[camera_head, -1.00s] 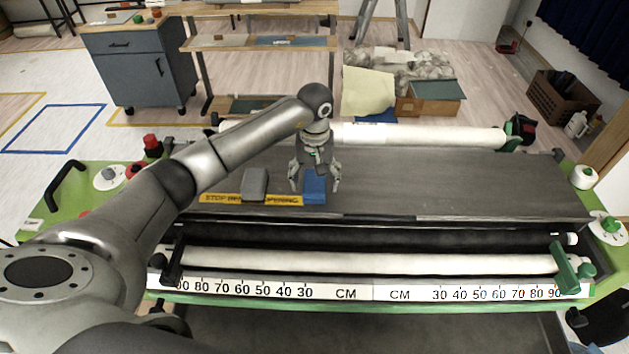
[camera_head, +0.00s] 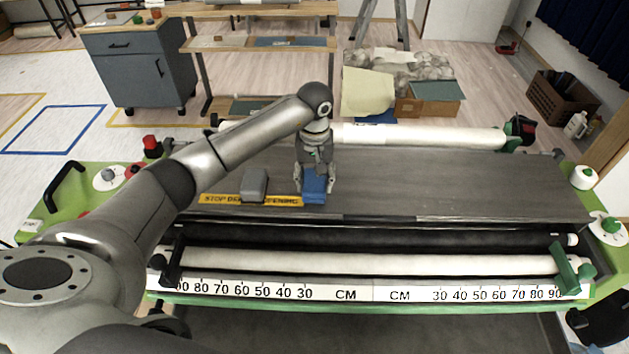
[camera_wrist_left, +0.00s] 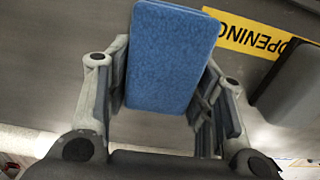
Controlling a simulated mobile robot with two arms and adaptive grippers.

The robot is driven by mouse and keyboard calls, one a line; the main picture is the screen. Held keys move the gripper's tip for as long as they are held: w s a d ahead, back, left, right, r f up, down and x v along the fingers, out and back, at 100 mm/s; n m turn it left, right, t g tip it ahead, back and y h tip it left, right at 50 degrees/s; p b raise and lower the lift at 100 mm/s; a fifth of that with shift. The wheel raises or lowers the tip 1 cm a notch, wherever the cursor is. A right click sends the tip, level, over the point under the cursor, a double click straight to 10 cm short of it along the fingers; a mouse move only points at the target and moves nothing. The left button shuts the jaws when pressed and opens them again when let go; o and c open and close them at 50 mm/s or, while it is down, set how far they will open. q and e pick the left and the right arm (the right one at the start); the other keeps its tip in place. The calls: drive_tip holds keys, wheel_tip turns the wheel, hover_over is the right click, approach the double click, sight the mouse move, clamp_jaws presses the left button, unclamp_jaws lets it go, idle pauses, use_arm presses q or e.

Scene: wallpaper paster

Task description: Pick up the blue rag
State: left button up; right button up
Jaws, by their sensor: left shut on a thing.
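The blue rag (camera_head: 314,186) is a small blue block-like pad on the dark top of the pasting machine (camera_head: 430,185), at the right end of the yellow warning strip. My left gripper (camera_head: 315,184) points down over it, with one finger on each side. In the left wrist view the blue rag (camera_wrist_left: 170,58) sits between the fingers of the left gripper (camera_wrist_left: 165,95), which are shut on its sides. I cannot tell whether it is clear of the surface. My right gripper is not in view.
A grey block (camera_head: 255,184) lies just left of the rag, on the yellow strip (camera_head: 222,198). A white roll (camera_head: 420,135) runs behind the machine top. The right half of the top is bare. Measuring scales run along the front edge.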

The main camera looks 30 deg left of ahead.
use_arm(q)
drive_tip(key=shift+r, duration=0.45)
drive_tip(key=s+a+r+b, duration=0.2)
drive_tip(key=s+r+b, duration=0.3)
drive_tip(key=s+r, duration=0.6)
drive_tip(key=s, duration=0.2)
drive_tip(key=shift+s+a+r+b, duration=0.3)
drive_tip(key=shift+s+b, duration=0.1)
